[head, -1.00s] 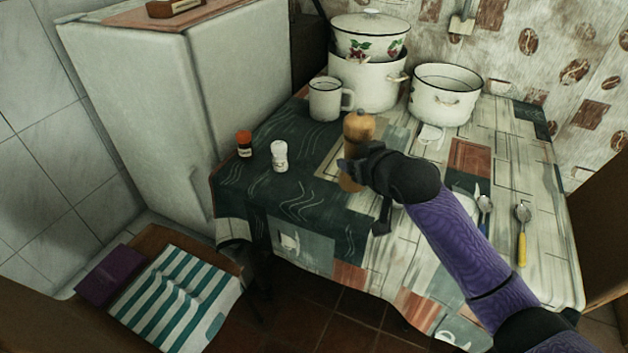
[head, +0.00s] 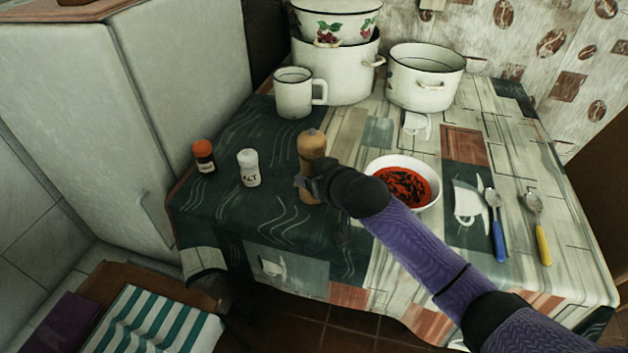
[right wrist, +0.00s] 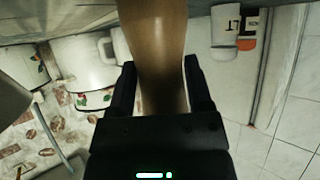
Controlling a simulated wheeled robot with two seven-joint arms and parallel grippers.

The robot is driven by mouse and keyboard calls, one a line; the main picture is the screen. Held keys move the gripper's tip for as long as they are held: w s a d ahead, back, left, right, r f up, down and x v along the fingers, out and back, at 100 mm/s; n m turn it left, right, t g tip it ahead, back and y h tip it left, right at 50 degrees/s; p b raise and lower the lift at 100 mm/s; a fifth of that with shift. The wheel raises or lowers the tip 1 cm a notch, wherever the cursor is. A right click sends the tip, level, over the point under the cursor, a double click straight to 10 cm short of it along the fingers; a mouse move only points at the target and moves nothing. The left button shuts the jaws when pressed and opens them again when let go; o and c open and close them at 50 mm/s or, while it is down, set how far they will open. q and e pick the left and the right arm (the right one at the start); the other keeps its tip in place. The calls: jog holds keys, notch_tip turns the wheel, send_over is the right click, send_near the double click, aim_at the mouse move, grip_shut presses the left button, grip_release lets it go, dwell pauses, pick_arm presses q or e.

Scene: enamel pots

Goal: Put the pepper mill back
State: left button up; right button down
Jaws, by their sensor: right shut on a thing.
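The wooden pepper mill (head: 312,146) is upright over the dark left part of the patterned tablecloth, to the right of the salt shaker. My right gripper (head: 310,186) is shut on its body; the gripper and wrist hide part of its lower half. I cannot tell whether its base touches the cloth. In the right wrist view the mill's body (right wrist: 155,45) stands between the two fingers (right wrist: 158,85). The white salt shaker (head: 248,168) and the orange-capped shaker (head: 204,156) stand to its left. My left gripper is not in view.
A white mug (head: 294,92), stacked enamel pots (head: 345,75) and another pot (head: 426,78) stand behind. A bowl of red soup (head: 405,182) is right of the mill, beside my forearm. A blue-handled spoon (head: 497,228) and a yellow-handled spoon (head: 540,228) lie further right.

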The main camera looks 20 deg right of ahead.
jog(key=shift+r, duration=0.1)
jog(key=shift+c, duration=2.2)
grip_release()
jog(key=o, duration=0.4)
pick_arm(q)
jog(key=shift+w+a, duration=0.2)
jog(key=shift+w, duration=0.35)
pick_arm(e)
jog(key=shift+o, duration=0.2)
pick_arm(q)
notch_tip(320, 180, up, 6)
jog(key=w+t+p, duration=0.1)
jog(key=p, duration=0.5)
pick_arm(e)
jog(key=v, duration=1.2)
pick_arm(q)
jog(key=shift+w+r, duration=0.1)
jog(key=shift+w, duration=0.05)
pick_arm(e)
jog(key=shift+r, duration=0.1)
